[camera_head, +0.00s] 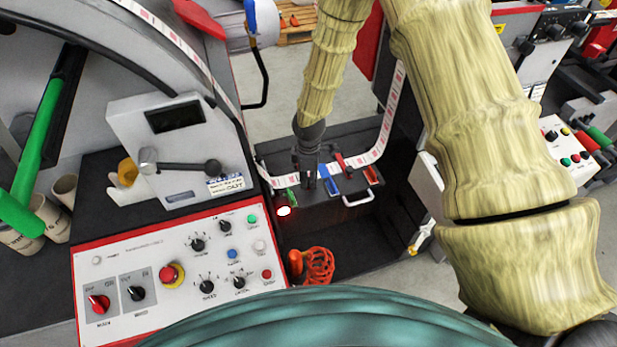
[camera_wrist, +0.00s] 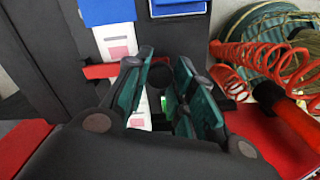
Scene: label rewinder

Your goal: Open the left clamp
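My gripper (camera_head: 309,178) points down over the splice table (camera_head: 345,203) and covers part of it in the head view. In the wrist view its green fingers (camera_wrist: 166,58) stand apart with a gap between them. A dark rounded part shows in that gap; I cannot tell if the fingers touch it. A red bar (camera_wrist: 101,71) lies across the label strip (camera_wrist: 117,40) beside the left finger, probably part of the left clamp. In the head view the left clamp is mostly hidden by my gripper. Another clamp with a red handle (camera_head: 339,160) stands just right of it.
A blue piece (camera_head: 328,171) and an orange-red piece (camera_head: 372,175) sit on the table. A white handle (camera_head: 345,201) is on its front. A red coiled hose (camera_head: 318,265) hangs below. The control panel (camera_head: 180,268) is at left, with a grey box (camera_head: 180,150) behind it.

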